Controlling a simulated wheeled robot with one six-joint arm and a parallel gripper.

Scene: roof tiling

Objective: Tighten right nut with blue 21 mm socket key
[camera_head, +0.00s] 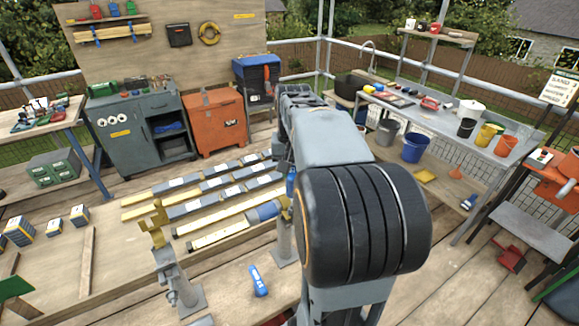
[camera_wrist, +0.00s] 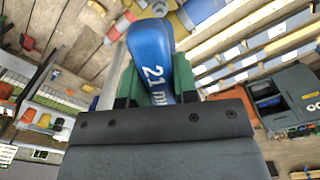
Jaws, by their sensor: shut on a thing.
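My gripper (camera_wrist: 157,88) is shut on the blue 21 mm socket key (camera_wrist: 150,48), with a green finger on each side of its handle. The marking "21 m" shows on the handle. The key's far end points to the top of the wrist view, near a yellow part (camera_wrist: 186,18) and a round grey metal part (camera_wrist: 160,8). I cannot tell whether the key sits on a nut. In the head view my arm hides the gripper; only a bit of blue (camera_head: 291,182) shows beside it. The right nut cannot be made out.
A grey post with a yellow bracket (camera_head: 157,226) stands left; a second grey post (camera_head: 285,240) is partly behind my arm. A blue-handled tool (camera_head: 258,282) lies on the wooden bench top. Long battens with grey pieces (camera_head: 213,208) lie behind. A side table (camera_head: 456,122) holds pots.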

